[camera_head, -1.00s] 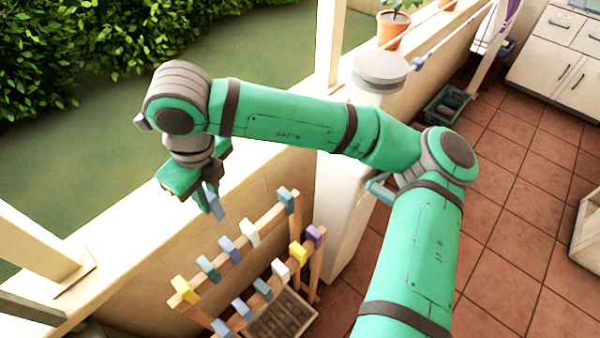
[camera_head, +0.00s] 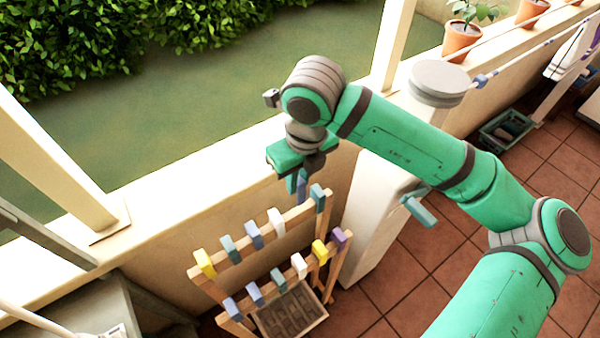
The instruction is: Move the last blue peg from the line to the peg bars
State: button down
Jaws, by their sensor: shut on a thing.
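My gripper (camera_head: 298,180) points down and is shut on a blue peg (camera_head: 301,188), whose lower end hangs below the fingers. It is close above the right part of the upper peg bar (camera_head: 296,213), between a white peg (camera_head: 276,222) and a teal peg (camera_head: 317,193). I cannot tell whether the held peg touches the bar. The upper bar also bears yellow, teal and blue (camera_head: 254,235) pegs. The lower peg bar (camera_head: 310,262) bears several blue, teal, white, yellow and purple pegs. Part of the line (camera_head: 515,58) shows at the upper right.
A low cream wall (camera_head: 190,217) runs behind the bars, with a post (camera_head: 393,45) on it. A pale pillar (camera_head: 372,220) stands right of the bars. A slatted tray (camera_head: 318,311) lies below them. Tiled floor (camera_head: 400,275) is open to the right.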

aim_at(297, 209)
jog(key=shift+f, duration=4.75)
jog(key=c, duration=1.6)
grip_release()
jog(key=shift+r, duration=4)
